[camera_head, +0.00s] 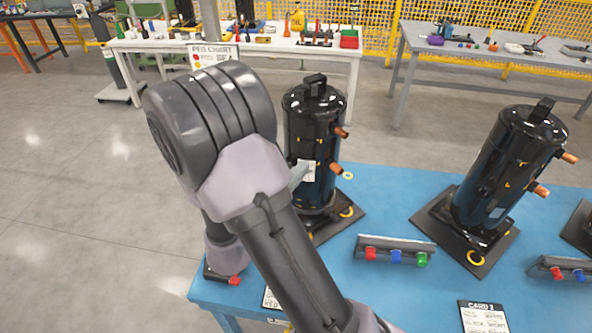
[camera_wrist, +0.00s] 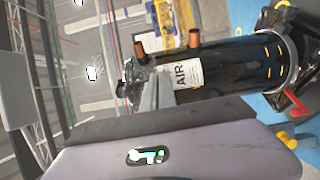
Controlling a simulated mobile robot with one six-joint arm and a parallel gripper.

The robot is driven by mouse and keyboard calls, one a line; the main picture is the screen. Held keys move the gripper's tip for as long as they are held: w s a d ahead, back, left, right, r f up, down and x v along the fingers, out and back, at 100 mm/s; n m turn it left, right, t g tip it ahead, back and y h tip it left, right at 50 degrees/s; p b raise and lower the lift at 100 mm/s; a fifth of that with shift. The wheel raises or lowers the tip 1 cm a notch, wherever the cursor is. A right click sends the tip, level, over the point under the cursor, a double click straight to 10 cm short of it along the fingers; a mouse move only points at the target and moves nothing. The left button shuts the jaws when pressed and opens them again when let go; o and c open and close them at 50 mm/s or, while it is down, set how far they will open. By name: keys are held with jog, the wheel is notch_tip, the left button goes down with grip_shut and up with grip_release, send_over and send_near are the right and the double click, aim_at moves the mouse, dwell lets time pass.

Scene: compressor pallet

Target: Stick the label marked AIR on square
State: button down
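A white label marked AIR (camera_wrist: 187,73) lies at or against the side of a black upright compressor (camera_wrist: 225,65). Its lettering runs roughly across the compressor's axis, close to square with it. In the head view the label (camera_head: 306,171) shows as a small pale patch on the left compressor (camera_head: 318,125). My gripper (camera_wrist: 158,90) has its grey fingers close together at the label's edge. Whether they pinch the label or only press beside it cannot be told. In the head view my arm hides most of the gripper; a pale fingertip (camera_head: 298,176) shows near the label.
A second compressor (camera_head: 508,165) stands to the right on the blue table (camera_head: 385,192). A rack with coloured knobs (camera_head: 395,250) lies between them, near a card (camera_head: 484,316). Copper pipes (camera_head: 336,168) stick out of the left compressor close to the label. Benches with tools stand behind.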

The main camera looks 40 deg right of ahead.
jog(key=shift+w+d+p, duration=0.75)
jog(key=shift+w+d, duration=1.15)
jog(key=shift+d, duration=0.15)
jog(key=shift+w+d, duration=0.5)
jog(key=shift+d, duration=0.05)
dwell(0.7)
jog(key=c, duration=1.6)
grip_release()
jog(key=shift+a, duration=0.1)
